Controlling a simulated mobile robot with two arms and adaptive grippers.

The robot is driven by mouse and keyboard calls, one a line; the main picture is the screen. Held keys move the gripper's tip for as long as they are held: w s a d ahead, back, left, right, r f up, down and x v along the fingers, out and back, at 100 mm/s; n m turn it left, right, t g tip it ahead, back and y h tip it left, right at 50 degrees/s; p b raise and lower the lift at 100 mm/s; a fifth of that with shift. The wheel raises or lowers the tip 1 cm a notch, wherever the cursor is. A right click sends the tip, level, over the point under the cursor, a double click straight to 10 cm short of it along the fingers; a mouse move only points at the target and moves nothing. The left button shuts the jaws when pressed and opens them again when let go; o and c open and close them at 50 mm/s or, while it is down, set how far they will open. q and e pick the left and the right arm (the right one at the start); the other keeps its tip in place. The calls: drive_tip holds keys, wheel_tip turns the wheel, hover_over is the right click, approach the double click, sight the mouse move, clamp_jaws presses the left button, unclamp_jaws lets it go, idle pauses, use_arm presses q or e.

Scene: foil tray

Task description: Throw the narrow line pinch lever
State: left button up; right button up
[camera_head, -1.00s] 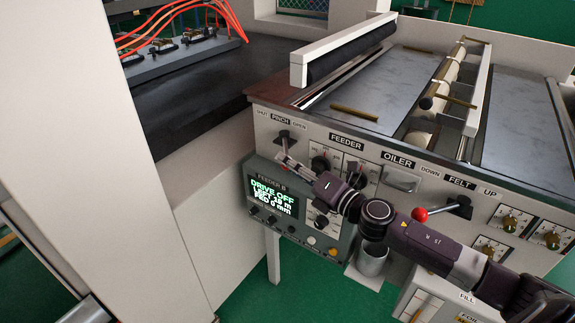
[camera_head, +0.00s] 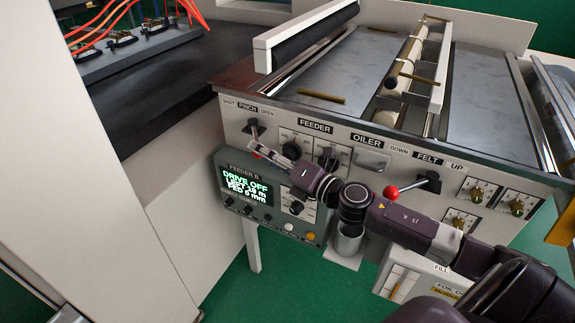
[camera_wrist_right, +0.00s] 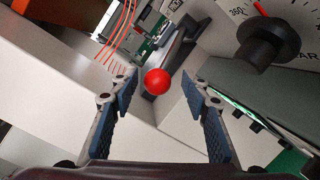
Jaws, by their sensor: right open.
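The pinch lever (camera_head: 253,128) is a dark handle on the pale panel, below the SHUT, PINCH and OPEN labels. Its red ball knob shows in the right wrist view (camera_wrist_right: 157,81), at the end of a dark arm (camera_wrist_right: 180,48). In the head view my gripper mostly hides the knob. My right gripper (camera_head: 262,151) is open just in front of the lever. In the right wrist view its two blue-padded fingers (camera_wrist_right: 158,88) stand either side of the knob, with gaps on both sides. My left gripper is not in view.
Feeder dials (camera_head: 291,150) sit right of the lever. A display box (camera_head: 246,187) reading DRIVE OFF is below. A second red-knobbed lever, the felt lever (camera_head: 428,183), is further right, close to my right arm. Flat plates and rollers lie above the panel.

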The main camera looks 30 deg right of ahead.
drive_tip(key=v, duration=1)
drive_tip(key=shift+s+d, duration=0.2)
idle(0.4)
